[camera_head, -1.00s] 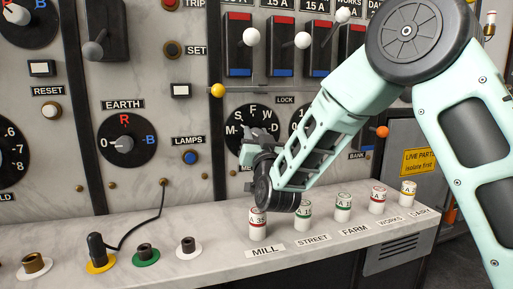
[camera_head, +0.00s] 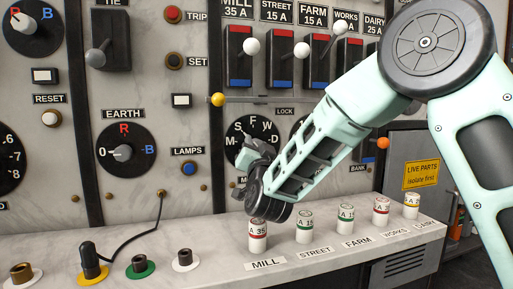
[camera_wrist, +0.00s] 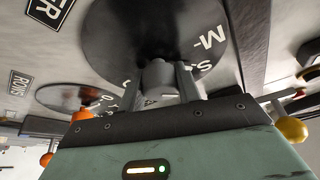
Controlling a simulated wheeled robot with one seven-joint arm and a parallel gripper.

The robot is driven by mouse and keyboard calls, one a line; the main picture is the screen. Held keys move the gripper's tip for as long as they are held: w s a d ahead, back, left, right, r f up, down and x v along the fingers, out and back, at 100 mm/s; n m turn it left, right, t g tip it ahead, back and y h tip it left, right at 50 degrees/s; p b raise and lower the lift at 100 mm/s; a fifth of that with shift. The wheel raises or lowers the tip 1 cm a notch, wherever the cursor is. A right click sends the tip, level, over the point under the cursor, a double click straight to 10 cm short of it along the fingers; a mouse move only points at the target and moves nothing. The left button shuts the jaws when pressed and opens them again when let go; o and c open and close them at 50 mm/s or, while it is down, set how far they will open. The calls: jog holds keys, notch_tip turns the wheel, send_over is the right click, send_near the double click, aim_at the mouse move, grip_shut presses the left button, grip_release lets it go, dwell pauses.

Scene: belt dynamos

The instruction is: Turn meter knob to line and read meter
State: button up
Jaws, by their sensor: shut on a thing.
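The meter dial (camera_head: 240,133) is a black disc with the white letters M, S, F, W and D, on the grey marble panel. In the wrist view the dial (camera_wrist: 115,40) fills the upper middle, with the S and M at its right. Its grey knob (camera_wrist: 158,78) stands between my fingers. My gripper (camera_head: 258,152) is at the dial and hides the knob in the head view. In the wrist view my gripper (camera_wrist: 168,85) is shut on the knob, one finger on each side. The knob's pointing direction is hard to tell.
A second dial (camera_head: 298,128) is partly hidden behind my arm. A yellow ball (camera_head: 218,99) and an orange ball (camera_head: 383,143) stick out near the dial. Below, a marble ledge (camera_head: 215,264) carries several white fuses, such as the Mill one (camera_head: 258,236).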

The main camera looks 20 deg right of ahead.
jog(key=o, duration=1)
jog(key=shift+c, duration=0.2)
jog(key=b+v, duration=0.2)
jog(key=v, duration=1.5)
jog(key=shift+s+f, duration=0.15)
